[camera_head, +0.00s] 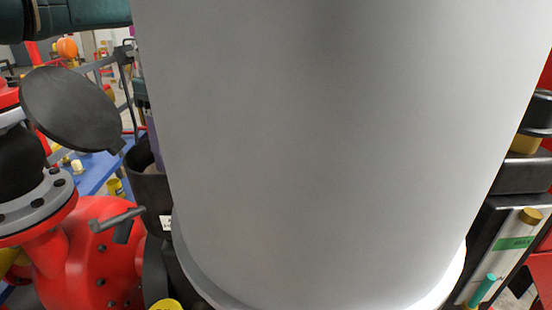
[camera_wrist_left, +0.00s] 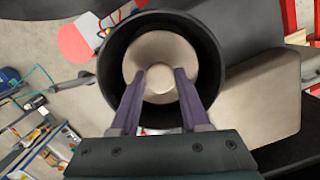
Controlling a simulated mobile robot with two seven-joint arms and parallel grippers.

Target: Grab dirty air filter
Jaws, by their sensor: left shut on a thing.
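In the left wrist view, a beige round filter (camera_wrist_left: 160,48) with a raised central knob (camera_wrist_left: 159,84) sits inside a black round housing (camera_wrist_left: 112,62). My left gripper (camera_wrist_left: 160,76) has its two purple fingers on either side of the knob and is shut on it. In the head view, the black housing (camera_head: 150,190) shows only in part at the left, with a bit of a purple finger above it. The rest is hidden behind a large pale grey form. My right gripper is in neither view. I cannot tell how dirty the filter is.
The large pale grey form (camera_head: 320,150) fills the middle of the head view; I cannot tell what it is. A red pump body (camera_head: 90,260) and a black round lid (camera_head: 70,105) stand at the left. A gauge panel (camera_head: 505,250) is at the right.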

